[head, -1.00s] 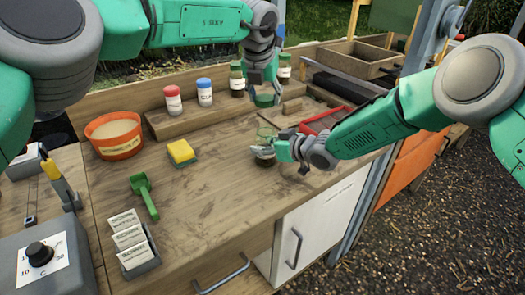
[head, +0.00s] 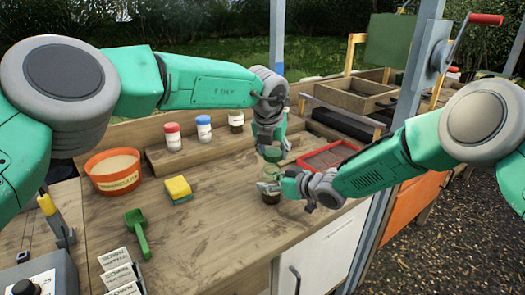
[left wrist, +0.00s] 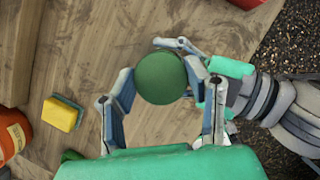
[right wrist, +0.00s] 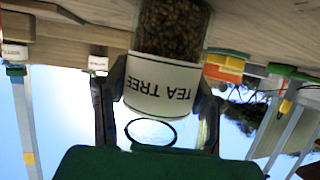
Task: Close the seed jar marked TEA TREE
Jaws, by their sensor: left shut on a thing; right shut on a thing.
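The TEA TREE jar (right wrist: 165,85) is clear glass with brown seeds and a white label. In the right wrist view it appears upside down, with its open mouth ring at the bottom. In the head view its seeds (head: 271,197) show low at the bench front. My right gripper (head: 269,186) is shut around the jar from the right. My left gripper (head: 272,146) is shut on a round green lid (left wrist: 161,77). The lid also shows in the head view (head: 273,155), just above the jar and apart from its mouth. The left wrist view shows the lid covering the jar.
An orange tub (head: 114,173), yellow sponge (head: 178,188) and green scoop (head: 137,230) are left. A red-rimmed tray (head: 328,157) lies behind my right forearm.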

